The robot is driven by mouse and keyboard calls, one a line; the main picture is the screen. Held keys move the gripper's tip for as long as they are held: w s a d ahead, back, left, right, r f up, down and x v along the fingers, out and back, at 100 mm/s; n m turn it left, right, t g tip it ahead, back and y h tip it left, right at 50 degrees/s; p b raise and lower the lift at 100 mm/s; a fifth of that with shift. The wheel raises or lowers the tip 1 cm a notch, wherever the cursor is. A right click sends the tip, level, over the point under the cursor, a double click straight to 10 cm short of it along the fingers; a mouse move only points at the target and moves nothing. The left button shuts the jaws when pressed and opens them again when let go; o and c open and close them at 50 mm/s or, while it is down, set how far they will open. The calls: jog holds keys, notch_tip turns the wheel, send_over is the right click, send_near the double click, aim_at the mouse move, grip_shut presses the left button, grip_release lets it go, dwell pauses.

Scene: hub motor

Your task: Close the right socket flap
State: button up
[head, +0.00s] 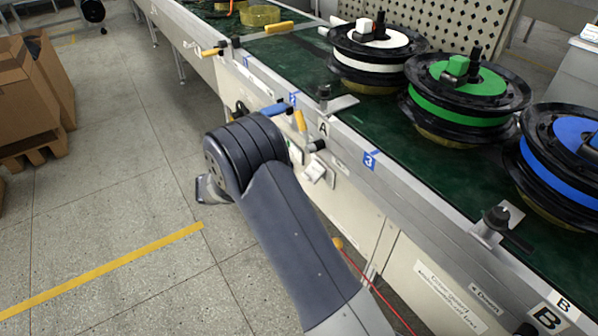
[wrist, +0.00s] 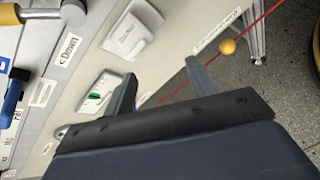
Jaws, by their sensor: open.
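In the wrist view, a white socket box (wrist: 128,36) is on the cream side panel of the conveyor, with a raised plate along its upper right edge. I cannot tell for certain which plate is the right flap or how far open it is. A second pale fitting with a green part (wrist: 97,95) sits below it. In the head view, small white socket parts (head: 315,170) show beside my arm, partly hidden. My gripper (wrist: 161,84) is open and empty, its two fingers apart in front of the panel. No contact with the socket shows.
The conveyor's metal rail (head: 400,192) runs along the panel, with a blue handle (head: 273,109) and yellow handles (head: 300,120) near my arm. A red cable (head: 377,290) and a yellow knob (wrist: 228,46) are close by. Open floor (head: 110,225) lies to the left.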

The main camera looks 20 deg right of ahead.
aim_at(304, 177)
jog(key=a+f+n+t+h+p, duration=0.25)
jog(key=a+n+h, duration=0.2)
jog(key=n, duration=0.25)
jog(key=shift+h, duration=0.25)
jog(key=x, duration=0.7)
jog(key=r+x, duration=0.1)
jog(key=x, duration=0.3)
jog(key=shift+w+d, duration=0.25)
jog(key=c, duration=1)
jog(key=shift+f, duration=0.1)
jog(key=shift+f+b, duration=0.1)
jog(key=shift+b, duration=0.25)
